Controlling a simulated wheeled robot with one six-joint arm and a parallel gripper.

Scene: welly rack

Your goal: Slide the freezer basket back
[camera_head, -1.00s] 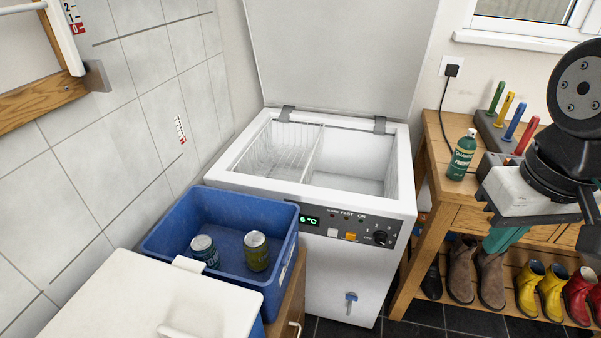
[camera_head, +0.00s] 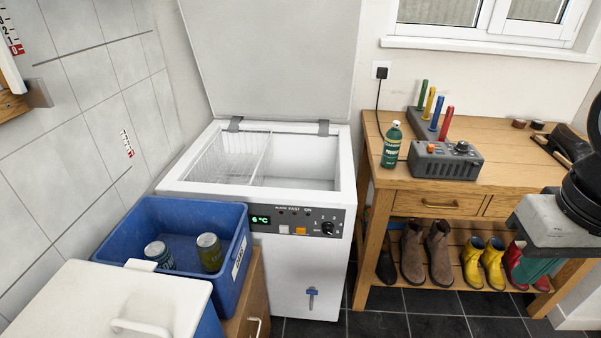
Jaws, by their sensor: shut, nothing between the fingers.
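The freezer (camera_head: 300,270) is a white chest with its lid (camera_head: 275,60) raised. A white wire basket (camera_head: 232,156) hangs in the left part of its opening. The right part of the opening shows bare inner walls and no basket. My gripper (camera_head: 538,272) is at the right edge, in front of the bench, well away from the basket. Its teal fingers are together and hold nothing. Part of my arm is cut off by the picture's edge.
A blue crate (camera_head: 108,232) with two cans stands at front left, beside a white-lidded box (camera_head: 110,305). A wooden bench (camera_head: 510,135) at right carries a green bottle (camera_head: 391,147) and a grey device (camera_head: 445,160). Boots stand on its lower shelf. Dark floor (camera_head: 405,305) is open in front.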

